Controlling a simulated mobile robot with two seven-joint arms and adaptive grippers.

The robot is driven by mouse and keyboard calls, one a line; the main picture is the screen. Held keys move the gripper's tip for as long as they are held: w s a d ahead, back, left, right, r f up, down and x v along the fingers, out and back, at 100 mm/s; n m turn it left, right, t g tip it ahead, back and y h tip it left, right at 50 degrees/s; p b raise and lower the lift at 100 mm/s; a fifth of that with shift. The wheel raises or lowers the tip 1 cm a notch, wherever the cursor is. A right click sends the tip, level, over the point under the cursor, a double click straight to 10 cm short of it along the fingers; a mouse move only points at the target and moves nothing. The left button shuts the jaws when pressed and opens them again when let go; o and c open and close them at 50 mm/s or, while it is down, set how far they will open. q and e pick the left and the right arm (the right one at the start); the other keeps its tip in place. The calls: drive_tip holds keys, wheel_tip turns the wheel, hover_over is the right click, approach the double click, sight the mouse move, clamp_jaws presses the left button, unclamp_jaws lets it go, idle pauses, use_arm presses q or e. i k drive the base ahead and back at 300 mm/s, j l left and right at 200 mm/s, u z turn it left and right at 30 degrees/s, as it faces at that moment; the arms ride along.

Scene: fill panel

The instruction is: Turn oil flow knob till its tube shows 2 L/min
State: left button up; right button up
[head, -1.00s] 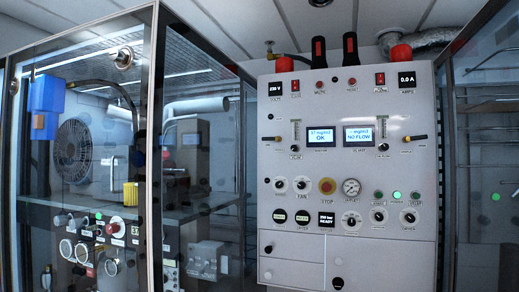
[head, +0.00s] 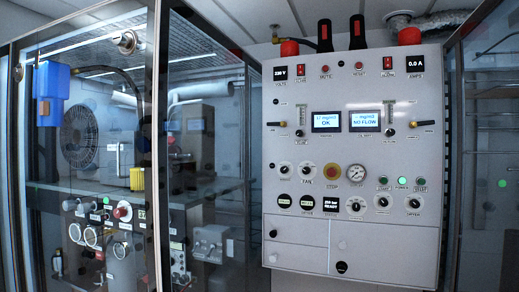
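The white control panel (head: 350,232) faces me. Two upright flow tubes stand on it beside the screens: the left tube (head: 300,114) with a small knob (head: 299,133) under it, and the right tube (head: 391,111) with a knob (head: 390,132) under it. Their labels are too small to read, so I cannot tell which is oil, nor can I read the tube levels. The left screen (head: 326,121) reads OK; the right screen (head: 364,121) reads NO FLOW. Neither of my grippers is in view.
Black-handled levers (head: 422,123) stick out near the tubes. A red stop button (head: 333,171), a round gauge (head: 355,172) and several dials sit lower down. A glass-walled cabinet (head: 105,150) with a fan stands at left. Glass also stands at right.

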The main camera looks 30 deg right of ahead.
sight(391, 132)
drive_tip(key=k+z, duration=0.1)
drive_tip(key=z, duration=0.5)
drive_tip(key=i+l+z, duration=0.1)
drive_tip(key=z, duration=0.25)
drive_tip(key=i+l+z, duration=0.15)
drive_tip(key=z, duration=0.2)
drive_tip(key=i+l+z, duration=0.1)
drive_tip(key=l+z, duration=0.25)
drive_tip(key=j, duration=0.1)
